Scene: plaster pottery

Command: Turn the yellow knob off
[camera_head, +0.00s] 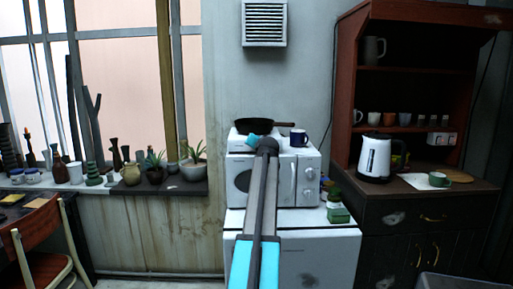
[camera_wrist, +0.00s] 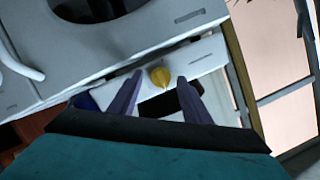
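The yellow knob (camera_wrist: 160,77) shows in the wrist view on the white front panel of a small hotplate (camera_wrist: 207,62). My gripper (camera_wrist: 160,88) is open, with one purple-grey finger on each side of the knob in that picture. A gap shows between each finger and the knob, and I cannot tell how near the fingertips are in depth. In the head view, my arm reaches to the hotplate (camera_head: 236,139) on top of the white microwave (camera_head: 300,185). The knob is hidden there behind my arm.
A black pan (camera_head: 258,126) sits on the hotplate, and a dark blue mug (camera_head: 299,137) stands to its right. A white kettle (camera_head: 375,157) stands on the wooden cabinet (camera_head: 425,205) at right.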

